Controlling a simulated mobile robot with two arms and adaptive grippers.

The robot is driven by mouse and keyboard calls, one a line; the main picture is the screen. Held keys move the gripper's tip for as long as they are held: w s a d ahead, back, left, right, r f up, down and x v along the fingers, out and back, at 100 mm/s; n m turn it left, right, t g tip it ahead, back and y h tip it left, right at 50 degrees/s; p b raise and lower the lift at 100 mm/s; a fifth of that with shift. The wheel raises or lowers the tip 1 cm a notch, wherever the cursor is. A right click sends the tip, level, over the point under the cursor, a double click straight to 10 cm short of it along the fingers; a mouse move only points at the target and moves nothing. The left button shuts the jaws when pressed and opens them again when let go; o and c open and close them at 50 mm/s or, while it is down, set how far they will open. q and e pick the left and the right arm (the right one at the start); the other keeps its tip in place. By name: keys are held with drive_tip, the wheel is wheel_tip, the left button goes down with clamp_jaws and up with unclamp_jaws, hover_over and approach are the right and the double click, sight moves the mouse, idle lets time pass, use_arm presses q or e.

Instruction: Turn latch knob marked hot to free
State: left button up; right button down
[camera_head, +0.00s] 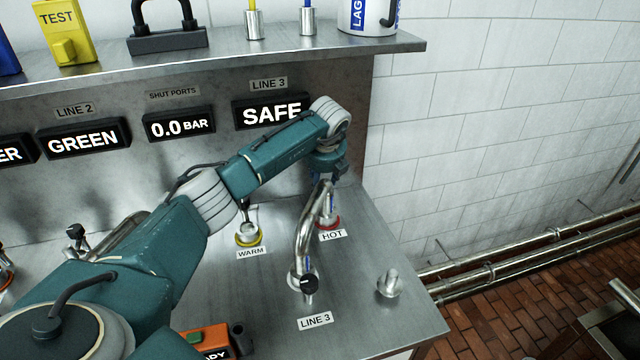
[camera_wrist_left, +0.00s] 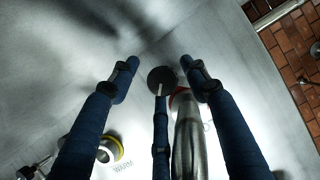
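The HOT label (camera_head: 332,236) is on the steel counter, just in front of a red ring (camera_head: 328,224). The red ring also shows in the wrist view (camera_wrist_left: 180,92), partly covered by a bent steel pipe. Near it is a dark round knob (camera_wrist_left: 162,77) with a pale line below it; which way it is turned is hard to tell. My left gripper (camera_head: 327,186) is above the HOT fitting and hides its upper part. In the wrist view my left gripper (camera_wrist_left: 160,75) is open, with blue fingers apart on both sides of the knob. My right gripper is out of view.
The bent steel pipe (camera_head: 304,230) runs close beside the HOT fitting toward a black knob (camera_head: 303,283) by the LINE 3 label. The WARM fitting (camera_head: 248,236) with a yellow ring stands to the left. A steel peg (camera_head: 390,284) stands to the right.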

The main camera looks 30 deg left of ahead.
use_arm(q)
drive_tip(key=shift+d, duration=0.1)
drive_tip(key=v, duration=0.7)
drive_tip(key=shift+r, duration=0.25)
idle(0.4)
